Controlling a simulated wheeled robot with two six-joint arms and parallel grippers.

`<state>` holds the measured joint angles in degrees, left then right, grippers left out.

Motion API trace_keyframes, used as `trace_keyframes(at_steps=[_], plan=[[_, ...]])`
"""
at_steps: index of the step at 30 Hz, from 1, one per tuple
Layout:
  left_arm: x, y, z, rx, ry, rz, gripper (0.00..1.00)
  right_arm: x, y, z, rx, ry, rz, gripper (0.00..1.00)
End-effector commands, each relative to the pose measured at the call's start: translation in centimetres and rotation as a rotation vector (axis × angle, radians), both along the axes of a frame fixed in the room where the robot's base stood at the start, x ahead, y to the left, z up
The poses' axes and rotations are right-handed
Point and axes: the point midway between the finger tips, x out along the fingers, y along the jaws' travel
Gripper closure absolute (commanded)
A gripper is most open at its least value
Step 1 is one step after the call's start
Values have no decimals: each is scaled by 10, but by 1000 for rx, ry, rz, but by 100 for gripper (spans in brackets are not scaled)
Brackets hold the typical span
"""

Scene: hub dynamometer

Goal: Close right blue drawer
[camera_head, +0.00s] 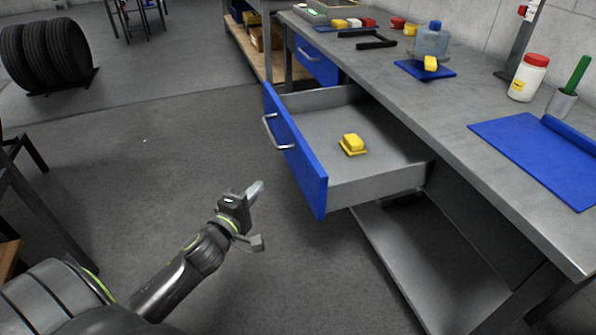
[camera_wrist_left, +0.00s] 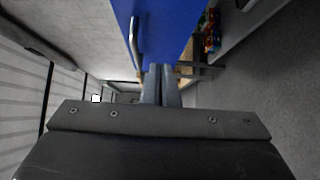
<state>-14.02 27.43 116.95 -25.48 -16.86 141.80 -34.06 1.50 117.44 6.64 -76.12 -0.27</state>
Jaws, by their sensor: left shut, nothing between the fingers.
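The right blue drawer (camera_head: 303,160) is pulled far out from the grey workbench in the head view. Its blue front has a silver handle (camera_head: 272,132). A yellow block (camera_head: 352,143) lies on the drawer's grey floor. My left gripper (camera_head: 257,190) is in front of the drawer, to the left of its near end, and looks apart from it. In the left wrist view the gripper's fingers (camera_wrist_left: 161,85) are together with nothing between them, and the blue drawer front (camera_wrist_left: 165,30) with its handle shows beyond them. My right gripper is not in view.
A second blue drawer (camera_head: 317,62) sits farther back under the workbench (camera_head: 440,95). Tires (camera_head: 45,52) stand at the far left. The floor before the drawer is clear.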

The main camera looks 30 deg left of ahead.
Motion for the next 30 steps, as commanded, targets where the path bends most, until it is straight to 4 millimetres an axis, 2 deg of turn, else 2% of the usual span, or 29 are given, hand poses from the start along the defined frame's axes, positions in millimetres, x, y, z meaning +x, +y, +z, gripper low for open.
trace_keyframes(at_steps=[13,20,30], plan=[[84,5,2,-1,-1,1,100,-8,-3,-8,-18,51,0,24],[104,-16,1,-2,0,0,100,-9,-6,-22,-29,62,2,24],[109,-20,0,1,1,0,100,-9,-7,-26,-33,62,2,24]])
